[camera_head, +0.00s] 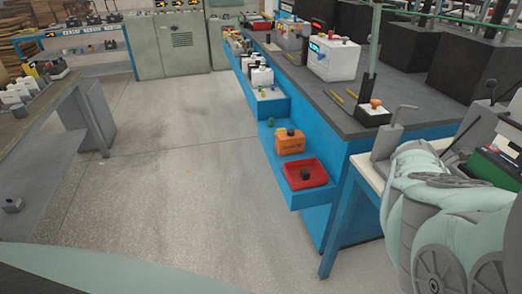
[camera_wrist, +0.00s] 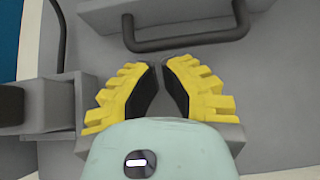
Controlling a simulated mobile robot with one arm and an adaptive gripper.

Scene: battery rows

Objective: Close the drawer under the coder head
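In the wrist view a dark bar handle (camera_wrist: 188,42) stands out from a grey face (camera_wrist: 275,85), which looks like the drawer front. My gripper (camera_wrist: 161,66) has yellow ribbed fingers with black pads. Its tips are nearly together, with a thin gap and nothing held between them. The tips lie just below the handle in the picture, and I see no grip on it. How far the drawer stands out cannot be told. In the head view my arm covers much of the right side, and I cannot make out the coder head or drawer clearly.
In the wrist view a dark grey block (camera_wrist: 50,105) and a thin curved bar (camera_wrist: 62,35) are at left. In the head view a blue bench (camera_head: 345,150) bears a red tray (camera_head: 321,180) and orange box (camera_head: 290,141) on its side shelf. The floor (camera_head: 180,150) is clear.

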